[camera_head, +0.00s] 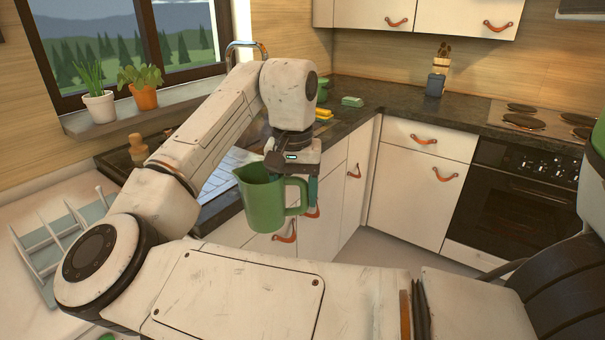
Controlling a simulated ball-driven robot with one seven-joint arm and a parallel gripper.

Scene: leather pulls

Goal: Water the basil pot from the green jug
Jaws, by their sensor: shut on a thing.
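The green jug (262,202) hangs upright in front of the counter, its handle on the right. My gripper (308,192) is shut on the jug's handle; the fingers are partly hidden behind it. The jug's contents cannot be seen. On the windowsill at the upper left stands an orange pot (145,98) with a broad-leaved plant that looks like the basil (140,76). The jug is well to the right of and below this pot in the picture, apart from it.
A white pot (100,107) with spiky leaves stands left of the orange pot on the windowsill (115,124). A tap (240,45) rises behind my arm. A wooden bottle-shaped thing (138,150) and a rack (62,240) are at left. Yellow and green items lie on the dark counter (385,96).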

